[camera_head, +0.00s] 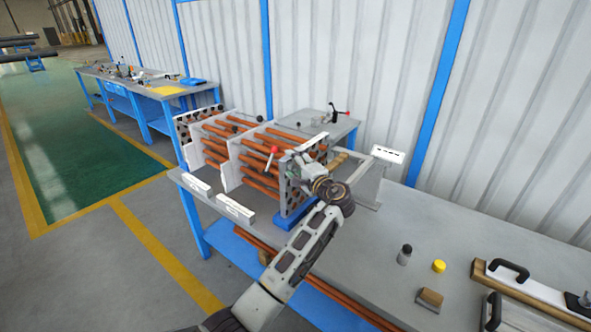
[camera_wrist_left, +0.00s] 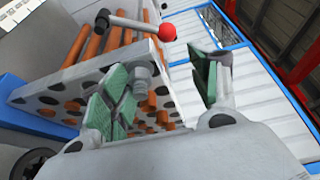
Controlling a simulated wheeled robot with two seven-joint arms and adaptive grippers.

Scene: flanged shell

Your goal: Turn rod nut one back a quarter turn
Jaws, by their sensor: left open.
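The flanged shell's end plate (camera_head: 291,195), full of holes with copper-coloured tubes (camera_head: 262,150) behind it, stands on the bench. My left gripper (camera_head: 297,160) is close in front of this plate, at its upper part. In the left wrist view its two green-padded fingers (camera_wrist_left: 165,88) are open and wide apart. A grey nut on a rod end (camera_wrist_left: 142,82) sticks out between the fingers, nearer the left finger. I cannot tell whether it touches that finger or whether it is rod nut one. In the head view the nut is hidden by the gripper. My right gripper is not in view.
The bench middle (camera_head: 375,240) is clear.

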